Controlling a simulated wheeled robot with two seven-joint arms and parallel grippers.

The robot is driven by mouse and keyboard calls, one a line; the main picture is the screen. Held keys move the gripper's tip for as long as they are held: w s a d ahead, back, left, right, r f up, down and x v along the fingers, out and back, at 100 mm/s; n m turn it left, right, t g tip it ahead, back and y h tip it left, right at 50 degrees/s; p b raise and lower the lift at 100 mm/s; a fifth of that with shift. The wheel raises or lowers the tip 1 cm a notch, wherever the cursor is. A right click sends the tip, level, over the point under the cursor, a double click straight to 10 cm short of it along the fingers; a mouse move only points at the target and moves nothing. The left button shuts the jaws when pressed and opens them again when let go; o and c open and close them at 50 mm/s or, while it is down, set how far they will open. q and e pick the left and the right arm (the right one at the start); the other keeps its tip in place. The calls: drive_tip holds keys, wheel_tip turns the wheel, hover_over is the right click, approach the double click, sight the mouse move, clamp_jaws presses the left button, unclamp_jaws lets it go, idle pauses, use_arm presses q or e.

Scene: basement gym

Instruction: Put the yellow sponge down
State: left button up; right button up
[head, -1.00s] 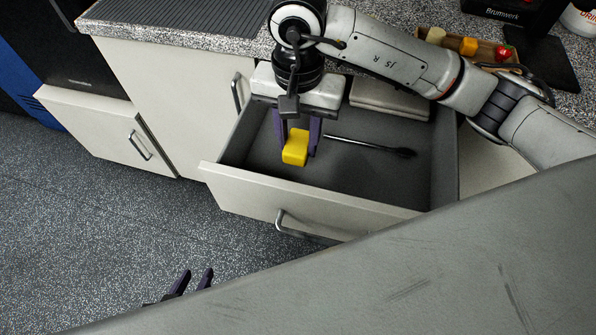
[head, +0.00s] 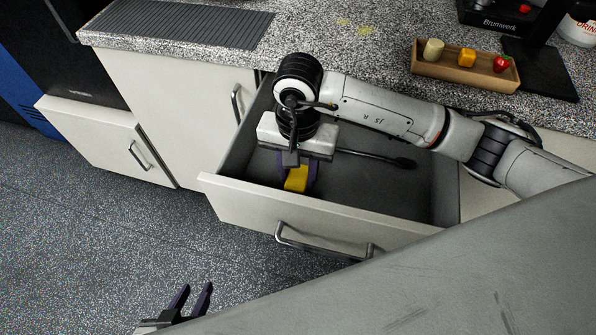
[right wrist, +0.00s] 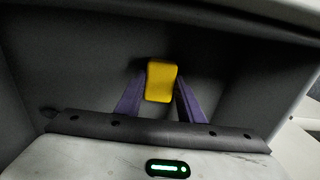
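The yellow sponge (head: 296,179) is a small block low inside the open drawer (head: 425,207), near its front wall. My right gripper (head: 298,184) points down into the drawer, with a purple finger on each side of the sponge. In the right wrist view the sponge (right wrist: 161,81) sits between the fingertips, which look pressed on its sides. I cannot tell whether the sponge touches the drawer floor. My left gripper (head: 198,288) is open and empty over the floor at the lower left.
A dark long-handled utensil (head: 376,158) lies in the drawer behind and right of my gripper. The drawer's right part is bare. A wooden tray (head: 463,85) with several small items stands on the speckled counter (head: 370,63). A drawer handle (head: 322,246) sticks out in front.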

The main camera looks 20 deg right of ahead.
sight(298, 177)
drive_tip(key=o, duration=0.4)
drive_tip(key=shift+r+p, duration=0.35)
drive_tip(key=shift+p, duration=0.1)
wheel_tip(298, 177, up, 12)
drive_tip(key=shift+f, duration=0.15)
